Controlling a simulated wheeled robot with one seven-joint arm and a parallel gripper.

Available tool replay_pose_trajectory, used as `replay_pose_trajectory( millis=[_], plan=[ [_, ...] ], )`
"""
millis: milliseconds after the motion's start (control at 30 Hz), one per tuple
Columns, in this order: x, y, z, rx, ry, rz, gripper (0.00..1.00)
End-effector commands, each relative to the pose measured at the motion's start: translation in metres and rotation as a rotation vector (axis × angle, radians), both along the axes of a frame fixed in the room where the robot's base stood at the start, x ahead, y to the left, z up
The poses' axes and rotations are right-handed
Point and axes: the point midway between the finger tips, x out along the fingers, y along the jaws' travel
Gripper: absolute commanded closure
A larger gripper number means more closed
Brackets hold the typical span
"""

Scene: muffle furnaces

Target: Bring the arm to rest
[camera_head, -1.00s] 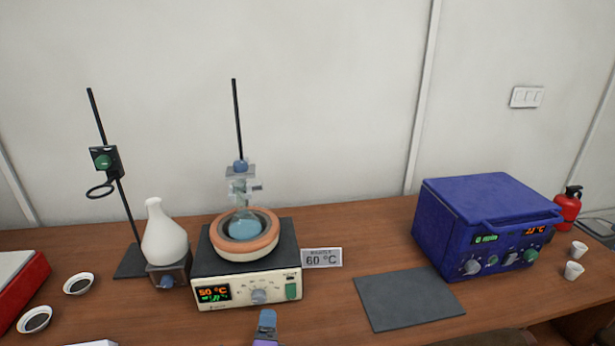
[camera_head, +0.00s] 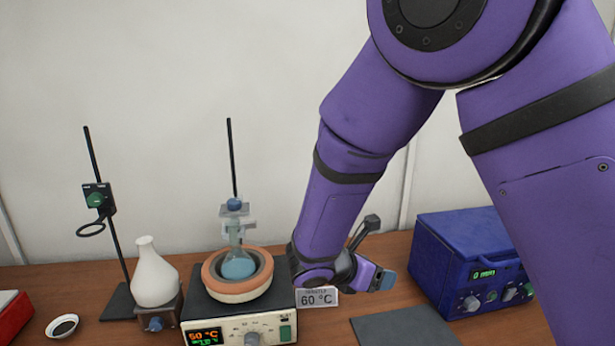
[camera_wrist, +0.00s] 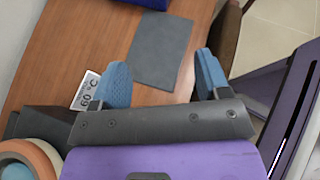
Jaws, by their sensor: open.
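My gripper (camera_wrist: 160,82) shows its two blue fingers spread apart in the wrist view, with nothing between them. In the head view my purple arm comes down from the upper right. The wrist view shows the sign (camera_wrist: 86,92) beside the left finger and the dark grey mat (camera_wrist: 162,50) beyond the fingers. The arm hides part of the wall and of the blue furnace.
The hotplate (camera_head: 240,332) carries a terracotta-rimmed bath (camera_head: 220,288) with a flask (camera_head: 238,264) clamped on a stand. A white flask (camera_head: 154,275) and a second stand (camera_head: 108,210) are at left. The blue furnace (camera_head: 460,255) stands at right, behind the mat (camera_head: 400,328).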

Motion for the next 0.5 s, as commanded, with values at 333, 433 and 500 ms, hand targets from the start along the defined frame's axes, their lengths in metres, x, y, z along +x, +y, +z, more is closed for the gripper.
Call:
replay_pose_trajectory(
  millis=[333,433,500],
  plan=[
    [-0.036,-0.078,0.069,0.400,-0.181,-0.464,0.31],
    [-0.051,-0.096,0.087,0.506,-0.240,-0.592,0.31],
    [-0.061,-0.108,0.099,0.580,-0.283,-0.683,0.31]
  ],
)
